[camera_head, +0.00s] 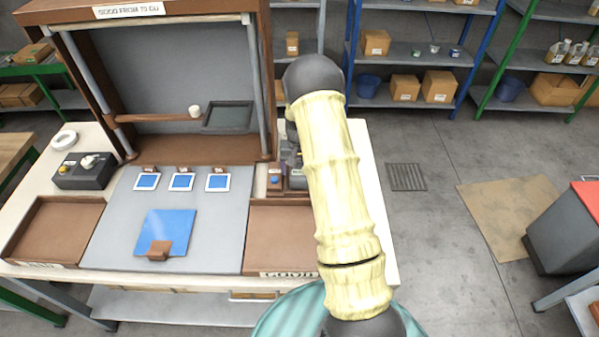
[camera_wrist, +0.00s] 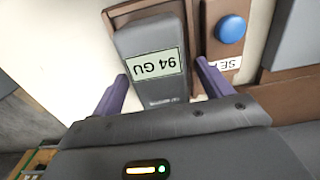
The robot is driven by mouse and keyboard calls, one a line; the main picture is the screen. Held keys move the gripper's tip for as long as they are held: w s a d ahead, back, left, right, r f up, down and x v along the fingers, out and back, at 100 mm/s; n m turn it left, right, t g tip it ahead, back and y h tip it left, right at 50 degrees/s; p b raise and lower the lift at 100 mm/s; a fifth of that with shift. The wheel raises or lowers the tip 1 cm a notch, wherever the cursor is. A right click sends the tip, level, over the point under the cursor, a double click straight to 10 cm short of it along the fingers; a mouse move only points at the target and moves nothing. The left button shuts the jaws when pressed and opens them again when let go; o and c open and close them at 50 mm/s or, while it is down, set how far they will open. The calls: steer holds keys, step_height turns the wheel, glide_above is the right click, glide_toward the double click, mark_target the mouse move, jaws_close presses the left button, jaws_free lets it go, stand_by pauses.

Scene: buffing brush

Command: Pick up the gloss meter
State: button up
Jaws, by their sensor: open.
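The gloss meter (camera_wrist: 150,42) is a dark grey block with a pale label reading "94 GU", seen upside down in the wrist view. It sits on a brown base on the white bench top. My gripper (camera_wrist: 163,74) is open, with one purple finger on each side of the meter's near end. I cannot tell whether the fingers touch it. In the head view my arm covers most of this spot, and only a grey part of the meter (camera_head: 297,179) seems to show beside the arm.
A brown block with a blue button (camera_wrist: 230,29) stands close right of the meter. In the head view, a brown tray (camera_head: 280,228) lies in front and a tall framed panel (camera_head: 165,75) stands behind. A black box (camera_head: 84,172) sits at the left.

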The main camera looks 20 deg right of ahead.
steer(key=c, duration=1)
steer(key=shift+c, duration=0.2)
steer(key=shift+r, duration=0.1)
step_height(320, 180, up, 10)
steer(key=shift+f+b, duration=0.1)
steer(key=shift+b, duration=0.9)
steer(key=shift+w, duration=0.1)
